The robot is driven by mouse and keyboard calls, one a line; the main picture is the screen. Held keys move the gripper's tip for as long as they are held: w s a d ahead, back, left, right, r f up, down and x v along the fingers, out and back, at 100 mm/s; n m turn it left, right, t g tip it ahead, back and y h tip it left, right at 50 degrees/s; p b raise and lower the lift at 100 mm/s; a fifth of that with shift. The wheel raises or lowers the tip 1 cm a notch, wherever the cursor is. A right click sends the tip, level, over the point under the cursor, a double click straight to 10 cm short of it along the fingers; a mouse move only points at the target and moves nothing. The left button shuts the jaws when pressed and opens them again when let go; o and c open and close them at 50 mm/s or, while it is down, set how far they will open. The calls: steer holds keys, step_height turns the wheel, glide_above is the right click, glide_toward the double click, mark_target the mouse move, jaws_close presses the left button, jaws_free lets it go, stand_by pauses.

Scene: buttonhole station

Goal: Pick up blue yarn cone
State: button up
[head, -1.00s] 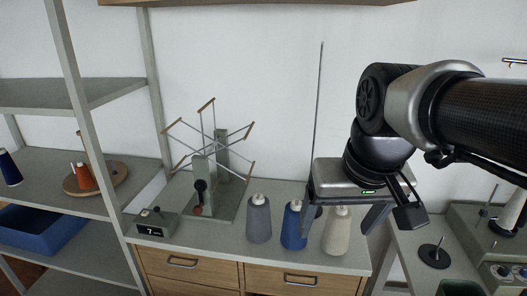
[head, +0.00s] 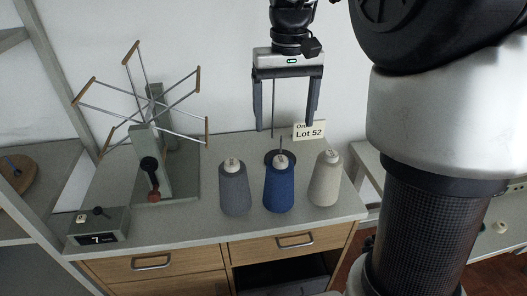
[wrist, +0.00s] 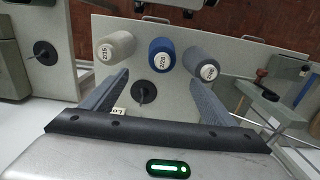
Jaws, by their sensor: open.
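The blue yarn cone (head: 279,186) stands upright on the cabinet top, between a grey cone (head: 234,188) and a cream cone (head: 325,180). My gripper (head: 290,132) is open and empty, its two fingers pointing down, above and behind the cones in the head view. In the wrist view the blue cone (wrist: 162,56) shows its pale top end with printed digits, beyond the open fingers (wrist: 152,88). The cream cone (wrist: 115,46) is to its left and the grey cone (wrist: 203,62) to its right.
A dark round base with a thin upright rod (wrist: 145,92) stands behind the blue cone. A "Lot 52" card (head: 309,131) is by the wall. A yarn winder (head: 150,150) and a counter box (head: 98,226) stand to the left. The front cabinet top is clear.

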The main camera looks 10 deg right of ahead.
mark_target(282, 158)
step_height(282, 158, down, 11)
steer(key=shift+s+f+b, duration=0.1)
steer(key=shift+f+b, duration=0.1)
steer(key=shift+b, duration=0.5)
steer(key=f, duration=0.5)
steer(key=shift+s+a+f+b, duration=0.1)
steer(key=shift+a+b, duration=0.1)
steer(key=shift+b, duration=0.1)
steer(key=c, duration=1.6)
